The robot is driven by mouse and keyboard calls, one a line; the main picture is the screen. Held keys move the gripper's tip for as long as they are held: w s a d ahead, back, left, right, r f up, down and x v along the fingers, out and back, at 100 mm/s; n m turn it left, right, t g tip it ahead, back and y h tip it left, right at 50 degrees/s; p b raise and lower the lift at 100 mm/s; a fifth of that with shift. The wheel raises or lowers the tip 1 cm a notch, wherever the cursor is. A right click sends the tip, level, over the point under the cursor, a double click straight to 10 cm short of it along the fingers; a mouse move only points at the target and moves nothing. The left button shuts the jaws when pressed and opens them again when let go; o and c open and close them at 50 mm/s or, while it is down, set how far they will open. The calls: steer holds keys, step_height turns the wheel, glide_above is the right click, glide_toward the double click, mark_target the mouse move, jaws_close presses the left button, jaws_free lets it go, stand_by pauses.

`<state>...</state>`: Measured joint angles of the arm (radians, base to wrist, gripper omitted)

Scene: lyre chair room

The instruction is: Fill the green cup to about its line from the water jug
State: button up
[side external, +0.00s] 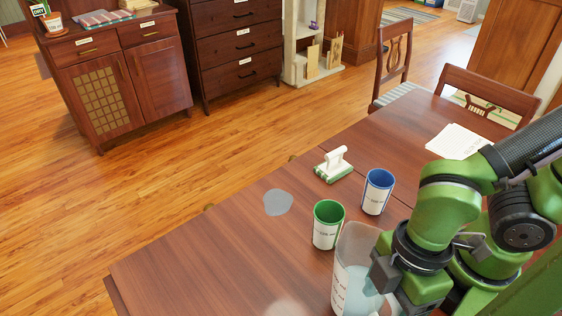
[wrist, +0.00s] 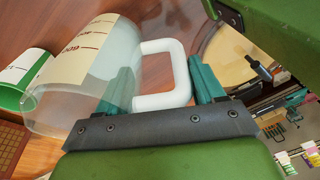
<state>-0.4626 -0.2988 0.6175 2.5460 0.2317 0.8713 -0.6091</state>
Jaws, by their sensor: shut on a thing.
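The green cup (side external: 328,225) stands upright on the table, white outside with a label and green inside; I see no water in it. Its rim and label also show at the left of the wrist view (wrist: 24,78). The clear water jug (side external: 352,250) is right beside it, nearer the camera, with pale blue water low inside. In the wrist view the jug (wrist: 85,85) shows a cream scale strip and a white handle (wrist: 178,70). My gripper (wrist: 163,88) is shut on that handle. In the side view my gripper (side external: 384,274) partly hides the jug; its base is cut off.
A blue cup (side external: 377,192) stands behind the green cup. A white-handled tool with a green base (side external: 334,166) and a flat grey-blue patch (side external: 278,202) lie on the table (side external: 190,265). Papers (side external: 457,141) lie at the right. The table's left part is clear.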

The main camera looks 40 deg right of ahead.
steer(key=shift+w, duration=0.1)
steer(key=shift+w+d+r+g+y, duration=0.3)
steer(key=shift+w+r+g+y, duration=0.2)
steer(key=shift+w+r+g, duration=0.35)
steer(key=w+d+r+m+g+y, duration=0.1)
steer(key=w+d+r+g+y, duration=0.2)
steer(key=w+r+g, duration=0.3)
steer(key=shift+w+d+g+y, duration=0.2)
steer(key=shift+w+g+y, duration=0.25)
steer(key=shift+g, duration=0.4)
stand_by(0.6)
steer(key=shift+w+d+r+g+y, duration=0.15)
steer(key=shift+w+r+g+y, duration=0.1)
steer(key=shift+w+r+g, duration=0.15)
stand_by(1.4)
steer(key=shift+s, duration=0.1)
steer(key=shift+w+d, duration=0.1)
steer(key=shift+w, duration=0.1)
stand_by(1.1)
steer(key=shift+s, duration=0.15)
stand_by(0.6)
